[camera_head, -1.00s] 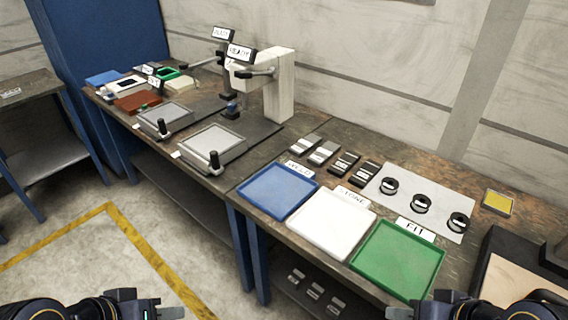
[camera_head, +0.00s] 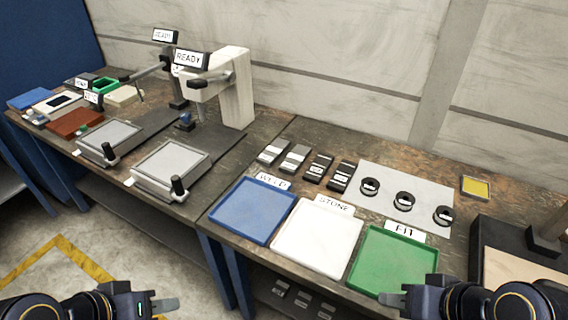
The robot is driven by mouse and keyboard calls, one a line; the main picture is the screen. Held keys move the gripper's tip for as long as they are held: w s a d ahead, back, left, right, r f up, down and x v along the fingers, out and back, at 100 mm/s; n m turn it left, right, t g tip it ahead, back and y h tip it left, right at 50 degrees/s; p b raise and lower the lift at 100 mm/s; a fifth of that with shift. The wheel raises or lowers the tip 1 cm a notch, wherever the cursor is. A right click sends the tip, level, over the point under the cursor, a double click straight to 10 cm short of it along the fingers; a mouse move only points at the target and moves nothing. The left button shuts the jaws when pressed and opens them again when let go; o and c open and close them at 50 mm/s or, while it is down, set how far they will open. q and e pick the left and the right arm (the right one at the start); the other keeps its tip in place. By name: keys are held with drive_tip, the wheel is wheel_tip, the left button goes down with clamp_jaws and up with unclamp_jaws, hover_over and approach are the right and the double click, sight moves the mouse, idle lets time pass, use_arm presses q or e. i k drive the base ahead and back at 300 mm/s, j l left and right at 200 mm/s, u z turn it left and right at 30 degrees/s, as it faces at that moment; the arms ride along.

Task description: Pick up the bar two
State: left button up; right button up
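A row of small bars lies on the table behind the trays. From left, they are a dark grey bar (camera_head: 272,152), a lighter grey bar (camera_head: 294,158), a black bar (camera_head: 318,168) and another black bar (camera_head: 341,177). Their small labels are too small to read, so I cannot tell which is bar two. My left gripper (camera_head: 166,305) is low at the left, over the floor and far from the bars. My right gripper (camera_head: 390,299) is in front of the green tray, apart from the bars. Neither view angle shows whether the fingers are parted.
Blue (camera_head: 252,210), white (camera_head: 316,238) and green (camera_head: 393,262) trays line the front edge. A pale plate (camera_head: 385,184) with black rings lies right of the bars. A white microscope stand (camera_head: 236,90) rises at back left. A dark-framed stand (camera_head: 520,262) is at right.

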sight(272, 151)
drive_tip(key=i+j, duration=0.15)
drive_tip(key=j, duration=0.2)
drive_tip(key=i+j+z, duration=0.1)
drive_tip(key=j, duration=0.3)
drive_tip(key=i+j, duration=0.25)
drive_tip(key=i+j+z, duration=0.1)
drive_tip(key=j, duration=0.4)
drive_tip(key=i+j, duration=0.2)
drive_tip(key=j, duration=0.2)
drive_tip(key=i+j+z, duration=0.1)
drive_tip(key=j, duration=0.3)
drive_tip(key=i+j, duration=0.2)
drive_tip(key=j, duration=0.2)
drive_tip(key=i+j+z, duration=0.1)
drive_tip(key=j, duration=0.3)
